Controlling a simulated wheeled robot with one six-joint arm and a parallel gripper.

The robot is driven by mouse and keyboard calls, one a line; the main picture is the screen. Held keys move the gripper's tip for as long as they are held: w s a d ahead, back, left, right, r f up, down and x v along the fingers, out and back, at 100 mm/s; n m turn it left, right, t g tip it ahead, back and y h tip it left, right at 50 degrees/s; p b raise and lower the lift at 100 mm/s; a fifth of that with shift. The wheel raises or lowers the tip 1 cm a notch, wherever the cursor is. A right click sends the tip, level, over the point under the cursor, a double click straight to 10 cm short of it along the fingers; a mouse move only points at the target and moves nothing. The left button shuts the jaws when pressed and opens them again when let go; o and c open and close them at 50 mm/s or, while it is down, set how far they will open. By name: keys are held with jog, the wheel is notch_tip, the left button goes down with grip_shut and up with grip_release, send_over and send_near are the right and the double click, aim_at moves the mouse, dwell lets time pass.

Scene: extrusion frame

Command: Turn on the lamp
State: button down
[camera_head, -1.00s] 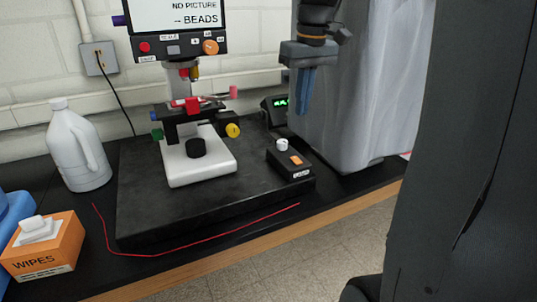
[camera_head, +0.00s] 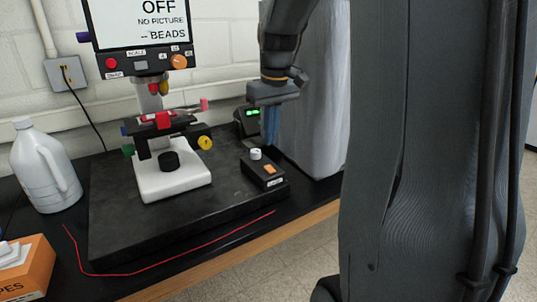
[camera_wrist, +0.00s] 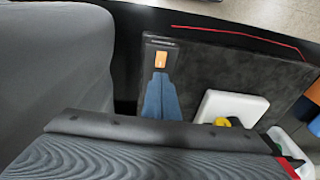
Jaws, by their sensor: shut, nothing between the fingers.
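A small black control box (camera_head: 262,181) with an orange switch (camera_head: 269,169) and a white knob (camera_head: 255,154) sits on the right part of the dark base plate. My gripper (camera_head: 271,146) has blue fingers, shut and empty, pointing down just behind and above the box. In the wrist view the shut fingertips (camera_wrist: 160,75) appear just below the orange switch (camera_wrist: 160,60); I cannot tell whether they touch the box. The fingers hide the knob there. The microscope-like stand with a white foot (camera_head: 180,184) is left of the box. Its screen (camera_head: 150,22) reads OFF, NO PICTURE.
A box with a green display (camera_head: 247,121) stands behind my fingers, close to a large grey covered object (camera_head: 325,110). A white jug (camera_head: 43,172) and an orange wipes box (camera_head: 28,276) are at left. A red cord (camera_head: 170,261) lies along the front.

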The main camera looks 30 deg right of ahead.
aim_at(268, 166)
jog(key=f, duration=0.2)
jog(key=f+p, duration=0.1)
jog(key=f, duration=0.2)
jog(key=w+f+p, duration=0.1)
jog(key=f, duration=0.1)
jog(key=shift+f, duration=0.3)
jog(key=shift+f, duration=0.15)
jog(key=shift+s+f, duration=0.1)
